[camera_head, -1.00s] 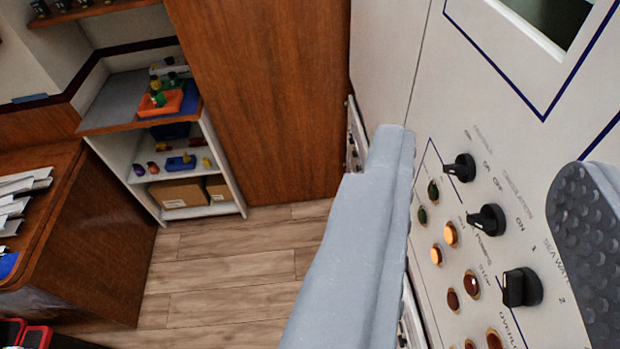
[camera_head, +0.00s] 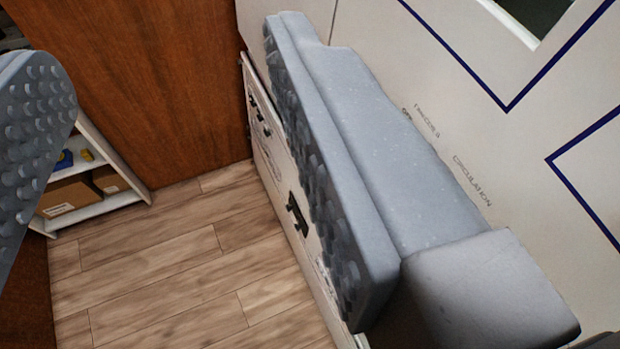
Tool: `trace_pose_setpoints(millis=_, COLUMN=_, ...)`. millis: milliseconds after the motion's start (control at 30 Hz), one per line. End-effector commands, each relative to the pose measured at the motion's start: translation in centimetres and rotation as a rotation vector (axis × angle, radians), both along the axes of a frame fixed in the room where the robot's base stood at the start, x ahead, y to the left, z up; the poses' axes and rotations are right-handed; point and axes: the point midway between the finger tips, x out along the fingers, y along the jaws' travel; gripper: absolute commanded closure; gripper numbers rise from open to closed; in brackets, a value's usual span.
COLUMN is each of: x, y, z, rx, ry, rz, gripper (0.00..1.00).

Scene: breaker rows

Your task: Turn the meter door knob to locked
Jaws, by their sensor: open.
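My gripper (camera_head: 162,50) is open and empty. One grey finger with a studded pad stands at the left edge, and the other crosses the middle right, close in front of the white panel. Beyond the right finger is a lower white panel (camera_head: 272,168) with a black fitting (camera_head: 298,214) and smaller dark fittings near its far end. I cannot tell whether any of these is the meter door knob. The right finger hides part of both panels.
A tall white panel (camera_head: 400,50) with blue lines and lettering fills the right. A brown wooden wall (camera_head: 150,80) stands at the back. A white shelf (camera_head: 125,200) with a cardboard box (camera_head: 70,196) is at left. Bare plank floor (camera_head: 180,270) lies between.

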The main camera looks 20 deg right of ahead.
Motion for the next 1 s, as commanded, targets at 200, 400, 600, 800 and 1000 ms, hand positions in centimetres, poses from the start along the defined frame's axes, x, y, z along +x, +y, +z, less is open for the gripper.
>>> trace_pose_setpoints(millis=200, x=5.3, y=0.1, z=-6.9, rx=-0.246, ry=0.195, rz=-0.033, gripper=0.52)
trace_pose_setpoints(millis=400, x=10.0, y=-1.9, z=-14.7, rx=-0.548, ry=0.44, rz=-0.048, gripper=0.52)
trace_pose_setpoints(millis=600, x=13.6, y=-3.8, z=-21.8, rx=-0.838, ry=0.681, rz=-0.04, gripper=0.52)
trace_pose_setpoints(millis=800, x=16.2, y=-5.4, z=-28.4, rx=-1.115, ry=0.925, rz=-0.012, gripper=0.52)
trace_pose_setpoints(millis=1000, x=18.5, y=-6.2, z=-34.3, rx=-1.378, ry=1.152, rz=0.031, gripper=0.52)
